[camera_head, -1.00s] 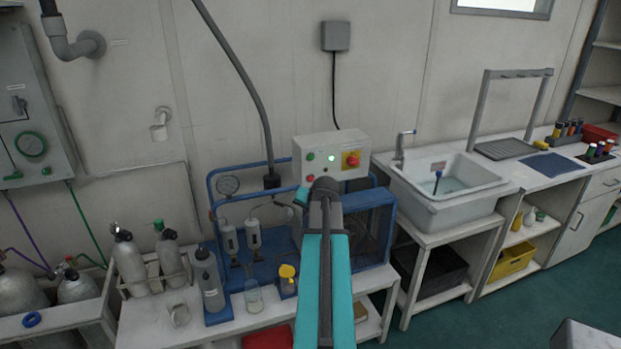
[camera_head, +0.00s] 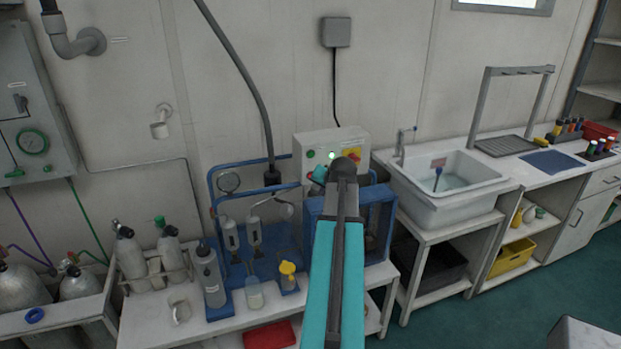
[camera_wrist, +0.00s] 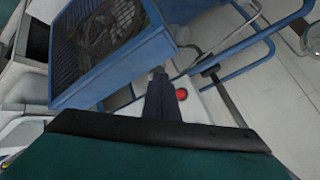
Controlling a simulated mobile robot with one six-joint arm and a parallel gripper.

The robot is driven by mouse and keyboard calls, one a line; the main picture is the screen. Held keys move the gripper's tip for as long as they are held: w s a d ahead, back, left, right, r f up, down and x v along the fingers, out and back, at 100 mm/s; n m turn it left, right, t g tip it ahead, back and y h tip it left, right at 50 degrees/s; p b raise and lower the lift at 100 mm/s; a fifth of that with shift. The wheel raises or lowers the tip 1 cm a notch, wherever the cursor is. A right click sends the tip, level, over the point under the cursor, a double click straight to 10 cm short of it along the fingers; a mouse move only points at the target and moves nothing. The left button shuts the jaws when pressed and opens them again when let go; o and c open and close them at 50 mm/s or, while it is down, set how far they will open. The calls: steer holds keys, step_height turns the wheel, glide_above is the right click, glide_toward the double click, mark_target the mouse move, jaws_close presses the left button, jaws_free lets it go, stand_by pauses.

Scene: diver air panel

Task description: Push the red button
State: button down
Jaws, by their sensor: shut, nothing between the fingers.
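A light grey control box (camera_head: 300,142) sits on the wall side of the blue compressor frame. The red button (camera_head: 310,176) is low on the left of its face, under a green button (camera_head: 310,154), and is partly covered by my wrist. In the wrist view the red button (camera_wrist: 181,94) shows just right of my gripper (camera_wrist: 159,72). My gripper is shut and empty, with its tips close to the box. I cannot tell whether they touch it. A red knob on a yellow plate (camera_head: 355,153) is partly hidden behind my arm.
The blue compressor guard (camera_wrist: 110,50) is close beside my fingers, and blue tube rails (camera_wrist: 255,58) cross the other side. Bottles and a yellow-topped container (camera_head: 288,280) stand on the bench below. A sink (camera_head: 440,195) is at the right.

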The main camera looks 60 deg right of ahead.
steer(key=shift+w+d, duration=0.8)
steer(key=shift+w, duration=0.3)
steer(key=shift+w+d, duration=0.8)
steer(key=shift+w, duration=0.25)
steer(key=shift+w+d, duration=0.8)
steer(key=shift+w, duration=0.3)
steer(key=shift+w+d, duration=0.5)
steer(key=shift+w, duration=0.15)
stand_by(1.0)
steer(key=shift+s+a, duration=0.1)
steer(key=shift+s, duration=0.05)
steer(key=shift+s+a, duration=0.4)
steer(key=shift+s, duration=0.15)
stand_by(0.6)
steer(key=shift+s+a, duration=0.75)
steer(key=shift+s, duration=0.3)
steer(key=shift+s+a, duration=0.75)
steer(key=shift+s, duration=0.25)
